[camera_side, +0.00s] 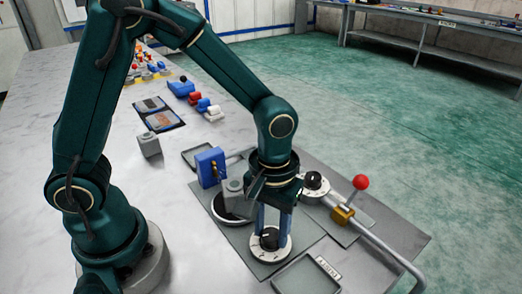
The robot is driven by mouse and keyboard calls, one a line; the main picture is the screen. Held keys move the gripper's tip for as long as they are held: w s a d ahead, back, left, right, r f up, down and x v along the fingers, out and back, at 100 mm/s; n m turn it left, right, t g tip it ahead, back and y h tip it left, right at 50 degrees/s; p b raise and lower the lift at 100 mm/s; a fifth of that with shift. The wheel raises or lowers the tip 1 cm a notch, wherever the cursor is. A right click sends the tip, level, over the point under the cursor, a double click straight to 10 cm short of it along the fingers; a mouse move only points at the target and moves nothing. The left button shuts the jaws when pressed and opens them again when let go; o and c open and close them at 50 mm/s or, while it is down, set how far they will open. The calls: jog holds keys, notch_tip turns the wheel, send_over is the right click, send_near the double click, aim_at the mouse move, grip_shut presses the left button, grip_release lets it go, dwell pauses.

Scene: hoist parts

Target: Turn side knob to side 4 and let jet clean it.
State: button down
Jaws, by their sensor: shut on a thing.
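My gripper (271,228) points down with its blue fingers around a black knob (268,240) on a white dial (271,256) at the front of the grey plate. It is shut on this knob. The dial's markings are too small to read. A grey metal part (234,193) sits on a dark round turntable (228,212) just left of my gripper. A blue box (209,165) with a small yellowish nozzle stands behind it, facing the part. A second white dial with a black knob (314,181) is right of my wrist.
A lever with a red ball (361,182) on a brass valve (342,215) and a grey pipe (385,252) stand to the right. An empty grey tray (306,277) lies in front. Another grey block (148,144), dark trays (158,114) and small coloured parts lie farther back.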

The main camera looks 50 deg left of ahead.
aim_at(271, 234)
jog(key=m, duration=0.4)
jog(key=shift+m, duration=2.4)
jog(key=shift+c, duration=2.1)
grip_release()
jog(key=shift+r, duration=2.55)
